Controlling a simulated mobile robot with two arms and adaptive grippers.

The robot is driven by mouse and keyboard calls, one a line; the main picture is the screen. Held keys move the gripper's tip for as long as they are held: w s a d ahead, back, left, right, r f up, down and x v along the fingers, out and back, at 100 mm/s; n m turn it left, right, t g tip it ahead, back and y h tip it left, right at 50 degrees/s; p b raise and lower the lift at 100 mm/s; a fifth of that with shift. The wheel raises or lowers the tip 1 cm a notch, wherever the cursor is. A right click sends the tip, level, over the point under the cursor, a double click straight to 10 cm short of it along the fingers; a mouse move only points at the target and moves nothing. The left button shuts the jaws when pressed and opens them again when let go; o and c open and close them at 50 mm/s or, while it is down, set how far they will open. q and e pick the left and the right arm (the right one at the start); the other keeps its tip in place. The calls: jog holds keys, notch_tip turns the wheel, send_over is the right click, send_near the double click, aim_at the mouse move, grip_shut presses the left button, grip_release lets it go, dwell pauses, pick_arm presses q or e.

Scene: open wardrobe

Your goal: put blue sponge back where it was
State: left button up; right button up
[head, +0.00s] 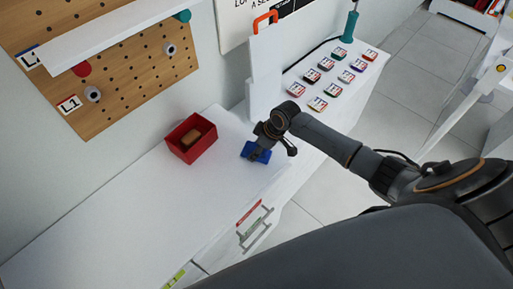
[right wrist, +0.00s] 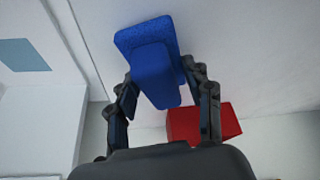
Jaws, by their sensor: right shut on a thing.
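The blue sponge (head: 256,152) is at the white counter near its right end, under my right gripper (head: 267,141). In the right wrist view the blue sponge (right wrist: 152,62) is between the two fingers of my right gripper (right wrist: 163,92), which is shut on it. Its far, wider part sticks out past the fingertips. I cannot tell whether the sponge touches the counter. My left gripper is not in view.
A white upright panel (head: 264,75) with an orange handle stands behind. Several small labelled boxes (head: 326,63) sit beyond it. The counter's left part is clear.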

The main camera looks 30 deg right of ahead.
jog(key=shift+f, duration=0.2)
jog(key=o, duration=1.2)
jog(key=shift+d+r, duration=0.1)
jog(key=shift+r, duration=0.3)
jog(key=b+v, duration=0.1)
jog(key=v, duration=1)
jog(key=shift+r, duration=0.25)
jog(key=shift+s, duration=0.1)
